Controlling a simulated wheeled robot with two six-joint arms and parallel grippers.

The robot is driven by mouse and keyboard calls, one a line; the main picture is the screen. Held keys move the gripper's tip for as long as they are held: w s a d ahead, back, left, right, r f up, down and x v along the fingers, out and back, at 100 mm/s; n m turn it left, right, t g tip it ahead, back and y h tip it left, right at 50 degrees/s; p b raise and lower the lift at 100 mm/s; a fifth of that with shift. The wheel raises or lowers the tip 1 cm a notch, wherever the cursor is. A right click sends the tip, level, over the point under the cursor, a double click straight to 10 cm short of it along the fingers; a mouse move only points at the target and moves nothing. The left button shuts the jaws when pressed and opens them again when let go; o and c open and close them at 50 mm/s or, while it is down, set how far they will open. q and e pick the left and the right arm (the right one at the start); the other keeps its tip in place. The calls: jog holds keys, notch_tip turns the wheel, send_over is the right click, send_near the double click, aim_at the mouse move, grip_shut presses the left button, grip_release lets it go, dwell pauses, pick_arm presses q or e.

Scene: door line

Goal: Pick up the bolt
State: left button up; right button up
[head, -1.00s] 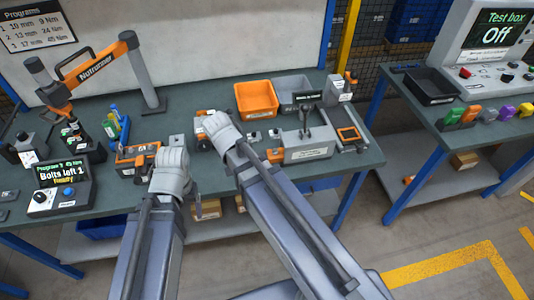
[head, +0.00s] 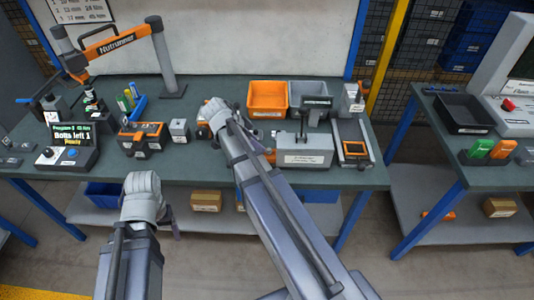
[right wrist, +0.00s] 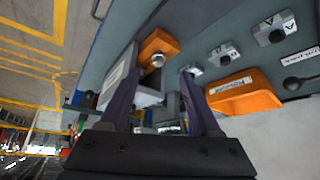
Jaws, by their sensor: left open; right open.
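A small silver round part, which may be the bolt (right wrist: 158,60), shows by an orange block in the right wrist view, beyond my fingers. I cannot make out a bolt for certain in the head view. My right gripper (right wrist: 162,98) is open, its two dark fingers apart with no object clearly held.
The bench (head: 90,165) carries an orange bin (head: 268,114), a grey bin (head: 309,100), a grey fixture (head: 305,157) and a display (head: 70,135) reading "Bolts left 1". The nutrunner arm (head: 115,43) stands at the back left. A second table (head: 440,150) is at the right.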

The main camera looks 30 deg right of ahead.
aim_at(268, 150)
jog(key=shift+b+x, duration=2.8)
jog(key=shift+x, duration=1)
jog(key=shift+d+r, duration=0.25)
grip_shut()
